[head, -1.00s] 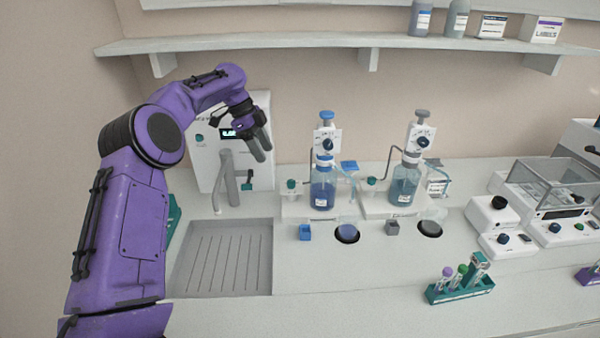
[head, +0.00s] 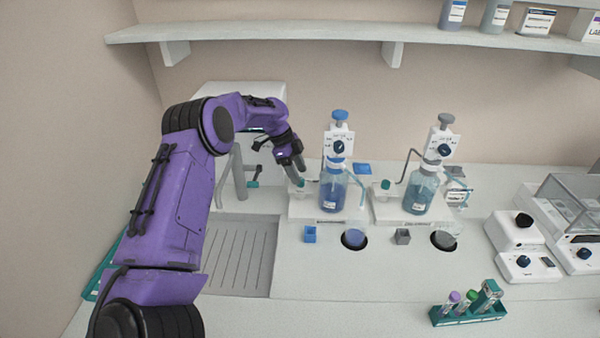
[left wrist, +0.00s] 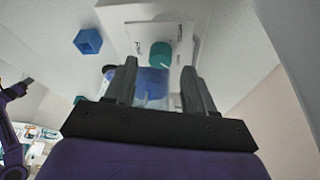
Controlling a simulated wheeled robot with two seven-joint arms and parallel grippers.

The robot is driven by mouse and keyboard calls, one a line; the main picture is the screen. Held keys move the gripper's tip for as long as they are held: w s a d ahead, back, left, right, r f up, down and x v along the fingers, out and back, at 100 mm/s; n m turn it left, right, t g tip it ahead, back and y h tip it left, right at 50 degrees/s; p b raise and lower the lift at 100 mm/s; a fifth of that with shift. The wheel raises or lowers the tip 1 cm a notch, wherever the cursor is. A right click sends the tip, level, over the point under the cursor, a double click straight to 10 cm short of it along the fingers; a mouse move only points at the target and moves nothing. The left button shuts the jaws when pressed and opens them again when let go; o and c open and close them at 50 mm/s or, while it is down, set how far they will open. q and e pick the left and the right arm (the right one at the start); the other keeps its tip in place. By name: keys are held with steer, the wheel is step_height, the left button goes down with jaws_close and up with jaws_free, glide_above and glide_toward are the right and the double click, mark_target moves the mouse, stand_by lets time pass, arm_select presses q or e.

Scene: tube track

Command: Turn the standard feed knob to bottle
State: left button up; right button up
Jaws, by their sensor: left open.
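The bench has two bottle stations, one blue and one grey, each with a teal knob at its left. I cannot read which is the standard feed. My left gripper (head: 294,173) is open at the blue station, just above its teal knob, which it partly hides in the head view. In the left wrist view this teal knob (left wrist: 160,55) shows beyond and between the open fingertips, apart from them. The blue bottle (head: 332,190) stands right of it. The grey station's teal knob (head: 385,184) is clear. My right gripper is not in view.
A tap (head: 239,172) and ribbed drain tray (head: 240,255) lie left of the stations. A tube rack (head: 468,307) is at front right. A shelf (head: 300,31) runs above.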

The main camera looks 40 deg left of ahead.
arm_select(q)
steer(key=shift+x, duration=1)
steer(key=shift+f, duration=0.25)
jaws_close()
